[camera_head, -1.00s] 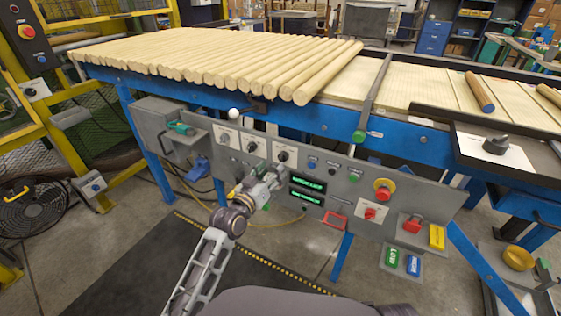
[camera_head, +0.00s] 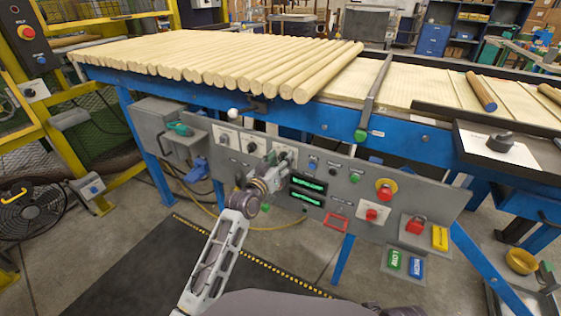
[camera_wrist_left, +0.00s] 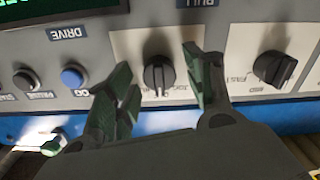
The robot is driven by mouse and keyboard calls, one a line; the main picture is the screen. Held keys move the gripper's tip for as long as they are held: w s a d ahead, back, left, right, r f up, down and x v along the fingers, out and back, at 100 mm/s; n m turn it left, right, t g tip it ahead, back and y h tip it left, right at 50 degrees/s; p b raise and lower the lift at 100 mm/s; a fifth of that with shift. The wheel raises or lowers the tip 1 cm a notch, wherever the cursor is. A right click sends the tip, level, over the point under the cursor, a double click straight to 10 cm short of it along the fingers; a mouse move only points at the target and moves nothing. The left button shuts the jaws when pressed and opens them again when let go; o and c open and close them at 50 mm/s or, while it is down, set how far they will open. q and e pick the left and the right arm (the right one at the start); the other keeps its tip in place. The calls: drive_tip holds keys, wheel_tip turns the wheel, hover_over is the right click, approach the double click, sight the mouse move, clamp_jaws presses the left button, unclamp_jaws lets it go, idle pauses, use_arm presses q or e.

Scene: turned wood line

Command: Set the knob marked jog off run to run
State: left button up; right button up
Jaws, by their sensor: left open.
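The black knob on the third white plate of the grey panel (camera_head: 284,153) is partly hidden by my left gripper (camera_head: 283,168) in the head view. In the upside-down left wrist view this knob (camera_wrist_left: 158,75) sits between the two fingers of my left gripper (camera_wrist_left: 157,60). The fingers are open, one on each side, with gaps to the knob. A small label beside it seems to read "JOG"; the other markings are hidden or too small. The knob's grip stands roughly vertical in that view. My right gripper is not in view.
A second black knob (camera_wrist_left: 273,68) marked MID and FAST is close beside the right finger in the wrist view. A blue button (camera_wrist_left: 73,76) is on the other side.

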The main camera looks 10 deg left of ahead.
use_arm(q)
drive_tip(key=c, duration=1)
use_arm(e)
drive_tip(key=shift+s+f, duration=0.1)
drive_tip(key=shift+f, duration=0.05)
use_arm(q)
drive_tip(key=shift+r+m+p, duration=0.1)
drive_tip(key=shift+m+p, duration=0.2)
drive_tip(key=shift+p, duration=0.15)
drive_tip(key=shift+m+p, duration=0.8)
drive_tip(key=shift+p, duration=0.25)
drive_tip(key=shift+m+p, duration=1.8)
drive_tip(key=shift+p, duration=0.1)
drive_tip(key=shift+d+m+p, duration=0.1)
drive_tip(key=shift+m+p, duration=0.85)
drive_tip(key=shift+m, duration=0.15)
drive_tip(key=shift+m+p, duration=0.4)
drive_tip(key=shift+m, duration=0.2)
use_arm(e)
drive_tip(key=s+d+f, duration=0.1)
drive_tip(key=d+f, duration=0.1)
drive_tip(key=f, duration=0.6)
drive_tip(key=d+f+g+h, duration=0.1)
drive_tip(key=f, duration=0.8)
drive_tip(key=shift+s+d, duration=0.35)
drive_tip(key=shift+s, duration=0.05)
